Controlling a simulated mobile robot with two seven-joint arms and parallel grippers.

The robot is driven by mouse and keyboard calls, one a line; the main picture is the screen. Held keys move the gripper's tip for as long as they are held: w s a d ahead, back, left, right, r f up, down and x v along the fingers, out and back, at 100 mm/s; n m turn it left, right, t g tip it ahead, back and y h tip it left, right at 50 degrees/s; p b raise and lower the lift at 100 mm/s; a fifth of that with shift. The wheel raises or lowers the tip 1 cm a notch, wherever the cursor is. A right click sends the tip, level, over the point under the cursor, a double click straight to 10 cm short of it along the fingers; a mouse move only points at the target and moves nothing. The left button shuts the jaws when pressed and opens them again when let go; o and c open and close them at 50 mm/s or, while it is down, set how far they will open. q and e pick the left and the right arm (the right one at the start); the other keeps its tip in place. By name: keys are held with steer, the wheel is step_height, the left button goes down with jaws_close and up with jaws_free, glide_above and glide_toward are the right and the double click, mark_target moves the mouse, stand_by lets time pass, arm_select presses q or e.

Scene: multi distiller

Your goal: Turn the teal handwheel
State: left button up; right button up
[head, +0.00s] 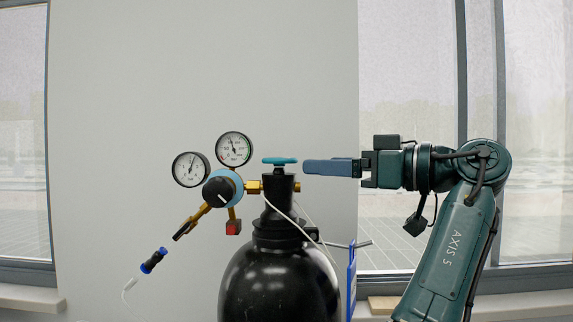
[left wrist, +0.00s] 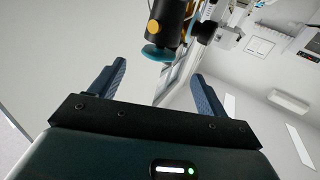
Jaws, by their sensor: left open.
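The teal handwheel (head: 279,160) sits flat on top of the black valve of a black gas cylinder (head: 280,285) in the head view. My left gripper (head: 306,167) reaches in horizontally from the right, its blue fingertips just right of the handwheel and slightly lower in the picture, with a small gap. In the left wrist view the handwheel (left wrist: 157,53) shows between the two spread fingers, beyond their tips, with the black valve body (left wrist: 168,22) above it. The gripper (left wrist: 158,70) is open and holds nothing. My right gripper is not in view.
Two round gauges (head: 234,149) and a blue-ringed regulator (head: 222,189) stand left of the valve on brass fittings. A thin white hose (head: 318,243) runs down the cylinder. A blue panel (head: 351,280) stands at its right. The space above the handwheel is clear.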

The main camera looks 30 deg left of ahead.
mark_target(279, 162)
arm_select(q)
steer(key=a, duration=0.8)
steer(key=shift+a, duration=0.35)
steer(key=c, duration=0.9)
